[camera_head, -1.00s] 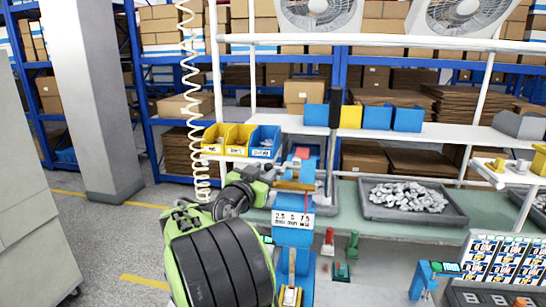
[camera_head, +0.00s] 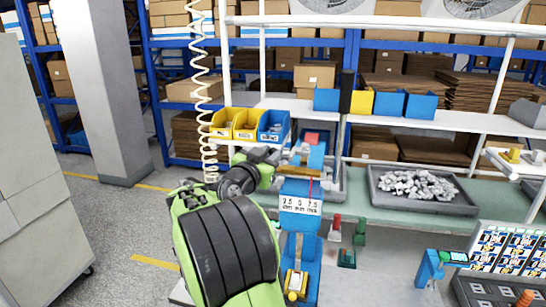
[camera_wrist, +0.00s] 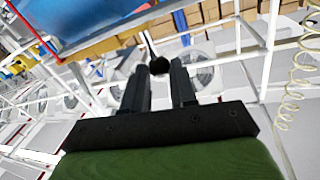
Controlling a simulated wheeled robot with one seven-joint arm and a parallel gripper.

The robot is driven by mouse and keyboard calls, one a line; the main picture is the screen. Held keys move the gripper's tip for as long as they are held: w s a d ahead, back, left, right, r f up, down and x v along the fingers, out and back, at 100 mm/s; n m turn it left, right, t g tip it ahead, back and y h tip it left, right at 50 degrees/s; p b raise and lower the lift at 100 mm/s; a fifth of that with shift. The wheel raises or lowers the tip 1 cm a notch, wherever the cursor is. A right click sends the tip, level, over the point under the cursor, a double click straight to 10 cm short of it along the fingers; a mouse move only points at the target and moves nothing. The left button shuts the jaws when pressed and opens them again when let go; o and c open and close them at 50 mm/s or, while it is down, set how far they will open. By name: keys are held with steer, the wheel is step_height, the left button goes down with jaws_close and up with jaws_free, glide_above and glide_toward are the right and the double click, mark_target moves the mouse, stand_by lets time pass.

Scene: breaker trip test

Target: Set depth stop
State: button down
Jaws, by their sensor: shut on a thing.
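The blue press (camera_head: 301,240) stands at the front edge of the green bench, with a white scale plate (camera_head: 300,205) marked 2.5, 5 and 7.5 mm. A thin red line shows just above the plate. My gripper (camera_wrist: 159,74) is shut on a dark round knob (camera_wrist: 159,64) that shows between its fingertips in the wrist view. In the head view my green and black arm reaches to the upper left side of the press, and the fingertips are too small to make out.
Yellow and blue bins (camera_head: 246,124) sit behind my arm. A grey tray of metal parts (camera_head: 374,188) lies to the right on the bench. Small red and green fixtures (camera_head: 347,258) stand beside the press, and a blue device (camera_head: 430,267) is further right.

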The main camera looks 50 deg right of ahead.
steer(key=w+a, duration=0.2)
steer(key=w, duration=0.3)
steer(key=shift+w+a+b, duration=0.2)
steer(key=shift+w+b, duration=0.15)
steer(key=shift+b, duration=0.1)
steer(key=c, duration=1.3)
jaws_free()
steer(key=shift+w, duration=0.1)
steer(key=shift+o, duration=0.6)
steer(key=shift+w+d, duration=0.1)
steer(key=shift+w, duration=0.05)
